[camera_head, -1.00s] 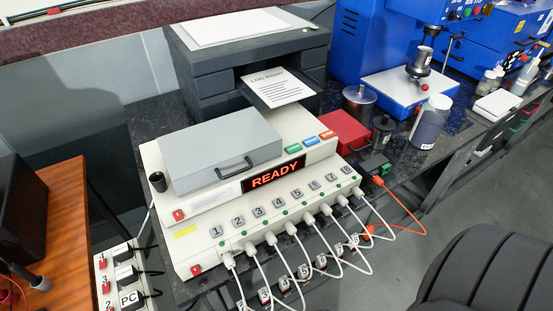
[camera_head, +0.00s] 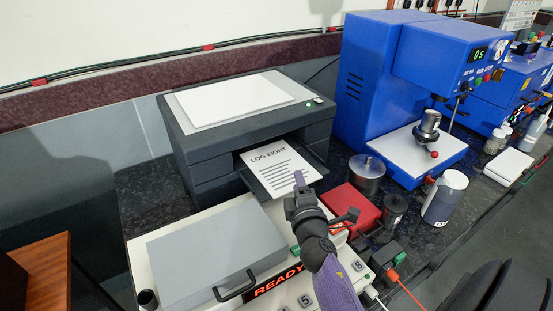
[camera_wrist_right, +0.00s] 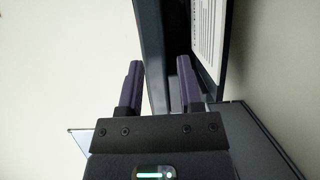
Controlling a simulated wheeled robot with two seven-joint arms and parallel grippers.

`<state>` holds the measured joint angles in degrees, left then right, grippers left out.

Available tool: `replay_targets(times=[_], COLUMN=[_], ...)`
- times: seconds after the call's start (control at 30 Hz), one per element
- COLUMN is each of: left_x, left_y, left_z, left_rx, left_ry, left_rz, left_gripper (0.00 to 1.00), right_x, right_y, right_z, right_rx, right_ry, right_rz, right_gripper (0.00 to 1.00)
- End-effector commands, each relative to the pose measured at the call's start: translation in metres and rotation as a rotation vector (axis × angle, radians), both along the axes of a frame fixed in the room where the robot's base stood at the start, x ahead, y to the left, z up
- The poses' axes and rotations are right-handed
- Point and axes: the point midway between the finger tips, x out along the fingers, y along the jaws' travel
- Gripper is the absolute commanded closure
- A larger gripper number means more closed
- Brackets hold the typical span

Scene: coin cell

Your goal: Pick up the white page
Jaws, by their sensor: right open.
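The white page (camera_head: 280,172), headed "LOG EIGHT", lies on the output tray of the dark grey printer (camera_head: 213,165). In the right wrist view, part of the page (camera_wrist_right: 208,38) shows at the upper right, beyond the fingers. My right gripper (camera_head: 299,181) is at the front edge of the page in the head view, overlapping its right front corner. In the right wrist view its two purple fingers (camera_wrist_right: 160,80) are apart with nothing between them. I cannot tell whether a finger touches the page. My left gripper is not in view.
A cream console with a grey lidded box (camera_head: 200,255) stands in front of the printer. A red box (camera_head: 350,208), a metal canister (camera_head: 367,172) and a labelled jar (camera_head: 445,198) stand to the right. A blue machine (camera_head: 372,75) stands behind them.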

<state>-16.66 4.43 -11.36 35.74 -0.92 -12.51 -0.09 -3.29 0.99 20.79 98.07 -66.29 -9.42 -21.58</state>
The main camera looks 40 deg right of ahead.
Motion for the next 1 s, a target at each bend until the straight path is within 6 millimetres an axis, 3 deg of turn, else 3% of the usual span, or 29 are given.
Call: replay_targets(times=[0.03,0.1,0.23,0.4,0.63,0.9,1.0], left_x=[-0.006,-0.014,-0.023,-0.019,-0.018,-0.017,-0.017], left_y=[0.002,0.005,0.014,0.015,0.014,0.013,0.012], left_z=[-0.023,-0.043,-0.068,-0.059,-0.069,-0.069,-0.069], left_rx=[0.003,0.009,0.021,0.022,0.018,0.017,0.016], left_ry=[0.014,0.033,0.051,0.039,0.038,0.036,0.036], left_rz=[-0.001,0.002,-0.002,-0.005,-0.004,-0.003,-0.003], left_gripper=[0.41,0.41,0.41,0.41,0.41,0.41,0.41], right_x=[0.000,-0.001,-0.001,0.019,0.059,0.065,0.065], right_y=[0.000,0.000,0.000,-0.011,-0.033,-0.037,-0.036], right_z=[-0.027,-0.051,-0.080,-0.068,-0.070,-0.068,-0.068], right_rx=[0.004,0.006,0.006,0.005,0.006,0.006,0.006], right_ry=[0.006,0.007,0.006,0.001,0.000,0.001,0.001], right_rz=[-0.002,-0.002,-0.002,-0.001,-0.001,-0.001,-0.001], right_gripper=[0.54,0.54,0.54,0.54,0.54,0.54,0.76])
